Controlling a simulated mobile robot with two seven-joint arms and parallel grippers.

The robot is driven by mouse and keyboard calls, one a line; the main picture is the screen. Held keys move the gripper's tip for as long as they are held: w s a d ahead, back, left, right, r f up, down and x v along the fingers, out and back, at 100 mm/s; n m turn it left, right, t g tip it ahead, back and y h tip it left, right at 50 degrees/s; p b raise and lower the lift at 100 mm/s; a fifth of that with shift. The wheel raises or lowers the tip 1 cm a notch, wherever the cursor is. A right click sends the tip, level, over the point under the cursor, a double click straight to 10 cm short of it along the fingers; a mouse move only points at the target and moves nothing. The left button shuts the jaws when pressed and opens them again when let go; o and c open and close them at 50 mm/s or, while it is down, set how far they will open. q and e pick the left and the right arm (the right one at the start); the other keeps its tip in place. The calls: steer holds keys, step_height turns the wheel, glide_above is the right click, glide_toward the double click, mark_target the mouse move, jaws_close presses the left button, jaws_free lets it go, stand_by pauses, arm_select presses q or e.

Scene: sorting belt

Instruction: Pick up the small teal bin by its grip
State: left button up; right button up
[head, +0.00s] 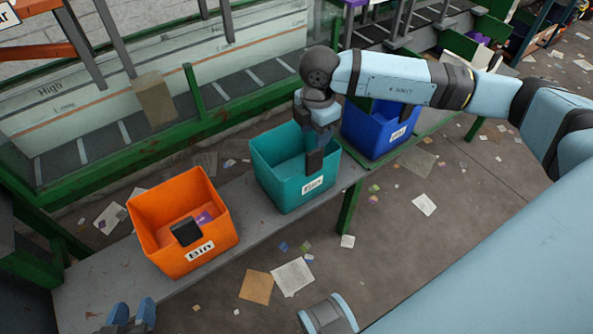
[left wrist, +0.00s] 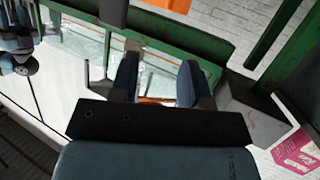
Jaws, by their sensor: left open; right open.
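The teal bin (head: 268,172) stands on a grey bench in the middle of the head view, upright, with a white label on its front wall. Its dark grip (head: 314,161) shows at the front wall's rim. My right gripper (head: 320,142) points down over the bin's front right side, right at the grip, and is open. I cannot tell whether its fingers are around the grip or touching it. My left gripper (head: 132,316) is low at the left, away from the teal bin. Its two fingers stand apart and empty in the left wrist view (left wrist: 157,78).
An orange bin (head: 150,222) with a dark grip stands left of the teal bin. A blue bin (head: 370,132) stands close on its right, partly behind my right arm. The grey bench (head: 88,285) has bare room at the left. Paper scraps litter the floor.

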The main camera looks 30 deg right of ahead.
mark_target(313, 160)
step_height(313, 160, down, 5)
steer(key=shift+a+r+b, duration=0.1)
steer(key=shift+b, duration=0.3)
steer(key=f, duration=0.2)
steer(key=f+b, duration=0.1)
steer(key=f, duration=0.1)
steer(key=shift+s+a+f+b, duration=0.1)
steer(key=shift+s+f+b, duration=0.1)
steer(key=shift+f+b, duration=0.1)
steer(key=shift+f, duration=0.15)
arm_select(q)
steer(key=r, duration=0.1)
steer(key=w+d+r+t+h, duration=0.1)
steer(key=r, duration=0.1)
steer(key=d+r+t, duration=0.1)
steer(key=shift+w+d+r+h, duration=0.1)
steer(key=shift+w+r+h, duration=0.05)
steer(key=shift+r+h, duration=0.25)
arm_select(e)
jaws_close()
